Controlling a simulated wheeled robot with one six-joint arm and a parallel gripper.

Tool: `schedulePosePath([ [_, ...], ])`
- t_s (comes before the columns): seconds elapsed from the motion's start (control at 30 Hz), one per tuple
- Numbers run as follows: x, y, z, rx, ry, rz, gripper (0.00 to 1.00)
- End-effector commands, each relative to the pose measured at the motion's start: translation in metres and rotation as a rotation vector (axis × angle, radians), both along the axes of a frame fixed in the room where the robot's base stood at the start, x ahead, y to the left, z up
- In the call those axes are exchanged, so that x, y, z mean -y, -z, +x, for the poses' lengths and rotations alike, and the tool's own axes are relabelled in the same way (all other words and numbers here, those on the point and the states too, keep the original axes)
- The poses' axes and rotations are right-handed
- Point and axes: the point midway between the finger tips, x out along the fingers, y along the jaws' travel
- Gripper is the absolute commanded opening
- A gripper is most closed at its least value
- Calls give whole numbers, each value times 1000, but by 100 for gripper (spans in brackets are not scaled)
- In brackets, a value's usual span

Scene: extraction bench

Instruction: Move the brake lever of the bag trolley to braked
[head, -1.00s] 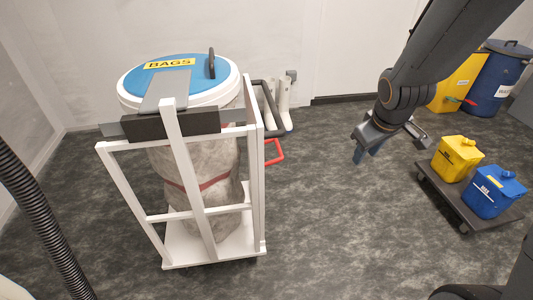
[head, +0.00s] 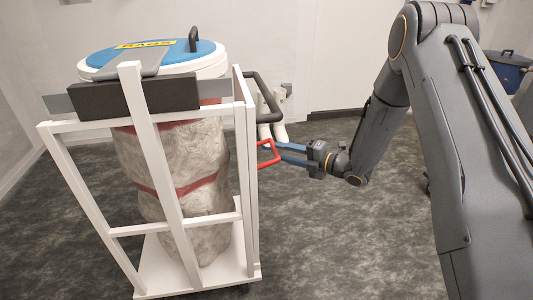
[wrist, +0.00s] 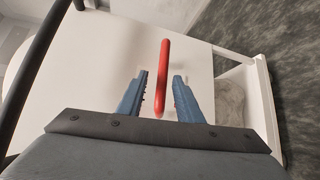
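The bag trolley (head: 246,170) is a white frame holding a grey bag under a blue lid. Its brake lever (head: 276,152) is a red loop on the right side of the frame, below the black push handle. The lever also shows in the wrist view (wrist: 163,70) as an upright red bar. My gripper (head: 282,154) is at the lever, reaching in from the right. In the wrist view its two blue fingers (wrist: 160,92) are apart, one on each side of the red bar, with gaps visible. The gripper is open.
The black push handle (head: 272,97) is just above my gripper and shows at the left in the wrist view (wrist: 38,60). White pipes (head: 279,120) stand by the back wall. A blue drum (head: 508,72) is at the far right. Floor in front of my arm is clear.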

Motion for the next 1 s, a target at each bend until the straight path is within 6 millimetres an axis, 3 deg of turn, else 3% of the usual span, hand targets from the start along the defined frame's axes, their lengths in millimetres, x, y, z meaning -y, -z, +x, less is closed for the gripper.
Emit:
schedulePosePath([
  [0.2, -8, 2, 3, 4, -6, 1, 32],
  [0.6, -57, 10, 31, 4, -4, 1, 32],
  [1.0, -68, 11, 37, 3, -3, 2, 32],
])
